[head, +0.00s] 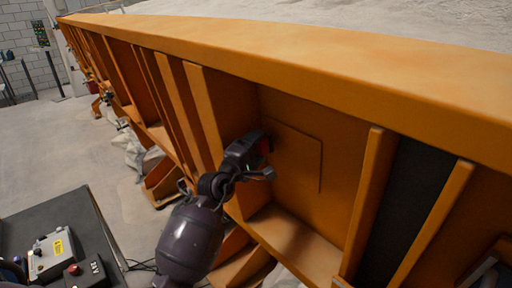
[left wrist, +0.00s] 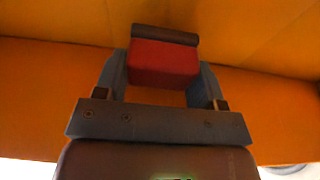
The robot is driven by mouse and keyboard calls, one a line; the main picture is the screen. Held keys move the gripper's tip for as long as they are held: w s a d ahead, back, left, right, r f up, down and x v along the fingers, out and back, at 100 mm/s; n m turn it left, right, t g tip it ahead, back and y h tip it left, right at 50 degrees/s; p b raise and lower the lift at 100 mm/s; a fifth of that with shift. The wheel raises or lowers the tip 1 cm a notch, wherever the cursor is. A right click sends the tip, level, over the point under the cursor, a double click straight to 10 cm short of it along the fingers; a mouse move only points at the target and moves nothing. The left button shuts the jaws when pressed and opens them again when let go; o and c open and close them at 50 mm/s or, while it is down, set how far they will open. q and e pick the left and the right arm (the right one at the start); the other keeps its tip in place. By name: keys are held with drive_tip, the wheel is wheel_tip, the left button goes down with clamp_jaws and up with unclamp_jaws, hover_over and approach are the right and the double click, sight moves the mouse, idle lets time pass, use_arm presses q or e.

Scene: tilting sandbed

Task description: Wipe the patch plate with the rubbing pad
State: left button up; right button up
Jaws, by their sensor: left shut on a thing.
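The patch plate (head: 298,160) is a flat orange square, slightly raised on the recessed orange wall panel between upright ribs. My left gripper (head: 264,152) is in front of the plate's left part and hides some of it. It is shut on the rubbing pad (head: 266,145), a red block. In the left wrist view the pad (left wrist: 163,62) sits between the two fingers of my left gripper (left wrist: 162,84), its dark far side facing the orange surface. I cannot tell whether the pad touches the plate. My right gripper is not in view.
Orange ribs (head: 366,200) stand out on both sides of the panel, with a ledge (head: 295,240) below. A thick top rim (head: 300,65) edges the sand (head: 400,20). A dark table (head: 50,215) with control boxes (head: 52,254) is at lower left. Open floor lies left.

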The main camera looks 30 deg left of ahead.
sight(280, 140)
use_arm(q)
drive_tip(key=shift+w+d+r, duration=0.1)
drive_tip(key=shift+w+d, duration=0.05)
drive_tip(key=shift+w, duration=0.3)
drive_tip(key=shift+w+d+r, duration=0.1)
drive_tip(key=shift+w+d, duration=0.05)
drive_tip(key=shift+w, duration=0.3)
idle(0.5)
drive_tip(key=shift+s+d, duration=0.25)
drive_tip(key=shift+d, duration=0.35)
drive_tip(key=shift+s+d, duration=0.25)
drive_tip(key=shift+d, duration=0.4)
drive_tip(key=shift+s+d, duration=0.25)
drive_tip(key=shift+d, duration=0.35)
drive_tip(key=shift+w, duration=0.1)
drive_tip(key=shift+w+a+r+b, duration=0.1)
drive_tip(key=shift+w+a+b, duration=0.25)
drive_tip(key=shift+a, duration=0.55)
drive_tip(key=shift+w+a+b, duration=0.15)
drive_tip(key=shift+w+a, duration=0.25)
drive_tip(key=shift+a, duration=0.5)
